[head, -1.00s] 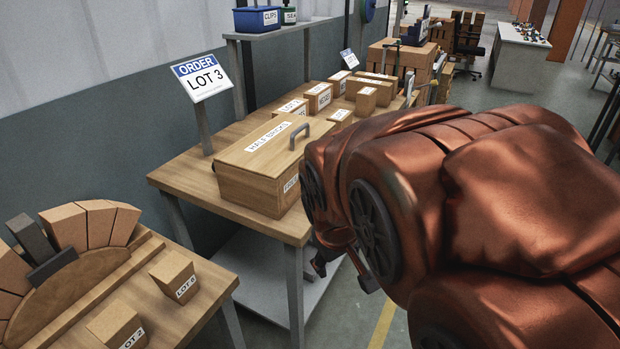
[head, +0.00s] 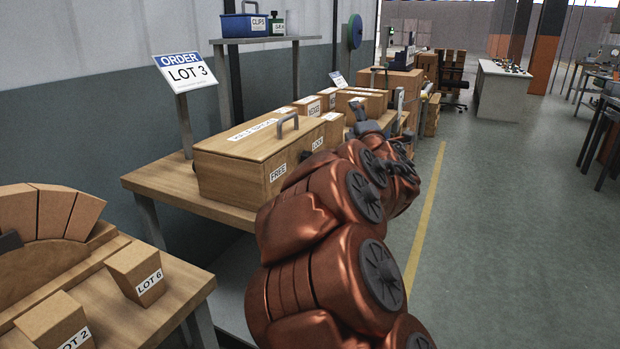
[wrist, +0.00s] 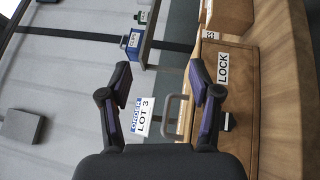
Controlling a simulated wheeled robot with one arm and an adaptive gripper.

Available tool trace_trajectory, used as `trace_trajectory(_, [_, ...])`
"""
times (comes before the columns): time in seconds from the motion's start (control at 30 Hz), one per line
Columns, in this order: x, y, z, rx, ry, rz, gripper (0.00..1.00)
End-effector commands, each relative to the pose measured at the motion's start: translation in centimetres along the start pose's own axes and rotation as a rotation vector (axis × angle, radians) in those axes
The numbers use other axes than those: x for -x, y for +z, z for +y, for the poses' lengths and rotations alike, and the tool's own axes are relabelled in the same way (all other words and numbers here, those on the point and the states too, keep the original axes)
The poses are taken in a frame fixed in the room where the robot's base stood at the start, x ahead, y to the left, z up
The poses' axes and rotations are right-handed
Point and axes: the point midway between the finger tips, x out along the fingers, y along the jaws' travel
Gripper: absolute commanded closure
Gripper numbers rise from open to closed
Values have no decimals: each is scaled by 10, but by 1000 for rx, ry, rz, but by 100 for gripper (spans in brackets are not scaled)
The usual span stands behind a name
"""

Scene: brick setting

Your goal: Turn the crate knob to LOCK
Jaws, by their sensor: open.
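In the wrist view, the knob (wrist: 228,121) is below the LOCK label (wrist: 222,70), right of my gripper (wrist: 160,80). In the head view my gripper (head: 362,118) is beyond the crate's right end.
An order sign (head: 185,72) reading LOT 3 stands behind the crate. Several labelled boxes (head: 325,100) fill the bench beyond it. A nearer bench holds the LOT 6 block (head: 137,270) and the LOT 2 block (head: 60,325). The floor (head: 470,220) to the right is clear.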

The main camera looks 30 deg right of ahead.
Motion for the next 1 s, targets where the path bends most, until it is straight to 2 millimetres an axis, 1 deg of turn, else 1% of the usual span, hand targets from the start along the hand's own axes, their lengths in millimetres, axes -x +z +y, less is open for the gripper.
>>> trace_trajectory(0.03, [-2, -2, -20, 55, 29, 42, 37])
trace_trajectory(0.13, [-6, -15, -39, 164, 96, 148, 37])
trace_trajectory(0.23, [-5, -30, -61, 262, 166, 260, 37])
trace_trajectory(0.4, [9, -52, -101, 373, 272, 430, 37])
trace_trajectory(0.5, [19, -62, -117, 411, 323, 504, 37])
trace_trajectory(0.6, [26, -68, -127, 430, 358, 550, 37])
trace_trajectory(0.77, [29, -74, -131, 440, 381, 583, 37])
trace_trajectory(0.87, [23, -80, -129, 440, 386, 587, 37])
trace_trajectory(1.0, [9, -91, -125, 440, 385, 585, 37])
